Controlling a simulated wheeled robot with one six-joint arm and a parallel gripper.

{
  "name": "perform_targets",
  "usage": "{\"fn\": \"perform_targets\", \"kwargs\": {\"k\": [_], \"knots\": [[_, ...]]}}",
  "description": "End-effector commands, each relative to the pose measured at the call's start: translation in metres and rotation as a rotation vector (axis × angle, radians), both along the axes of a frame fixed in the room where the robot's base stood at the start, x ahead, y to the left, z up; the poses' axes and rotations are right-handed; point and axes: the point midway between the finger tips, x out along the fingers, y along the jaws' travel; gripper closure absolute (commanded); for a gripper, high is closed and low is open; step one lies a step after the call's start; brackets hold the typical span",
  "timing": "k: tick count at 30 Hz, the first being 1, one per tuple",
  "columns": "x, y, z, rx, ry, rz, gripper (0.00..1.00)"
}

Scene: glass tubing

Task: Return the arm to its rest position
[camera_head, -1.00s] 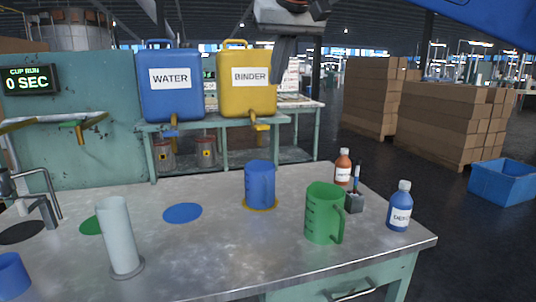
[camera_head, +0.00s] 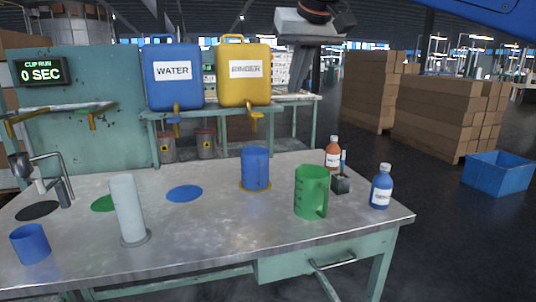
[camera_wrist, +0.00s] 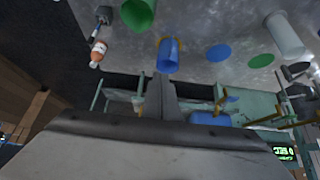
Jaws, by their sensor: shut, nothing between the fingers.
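My gripper (camera_wrist: 160,82) is shut and empty; its joined grey fingers show in the wrist view above its broad grey body. In the head view my gripper (camera_head: 302,72) hangs at the top, right of the yellow BINDER container, with its fingers pointing down. It appears clear of the table and its objects. On the grey workbench (camera_head: 225,220) stand a blue mug (camera_head: 256,167) on a yellow disc, a green jug (camera_head: 311,191), a pale cylinder (camera_head: 127,208) on a round base and a small blue cup (camera_head: 30,244).
A blue bottle (camera_head: 381,187) and an orange bottle (camera_head: 332,153) stand at the bench's right. The blue WATER container (camera_head: 172,88) and yellow BINDER container (camera_head: 243,92) sit on a shelf behind. Stacked boxes (camera_head: 440,113) and a blue crate (camera_head: 499,173) stand right; floor there is open.

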Motion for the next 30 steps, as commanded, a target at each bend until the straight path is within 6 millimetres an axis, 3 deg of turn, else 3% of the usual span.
{"fn": "perform_targets", "kwargs": {"k": [8, 11, 21, 30], "knots": [[-0.019, -0.050, -0.050, -0.017, 0.027, -0.032, 1.00], [-0.033, -0.076, -0.081, -0.022, 0.045, -0.053, 1.00], [-0.116, -0.170, -0.231, -0.033, 0.118, -0.140, 1.00], [-0.201, -0.218, -0.370, -0.022, 0.174, -0.223, 1.00]]}}
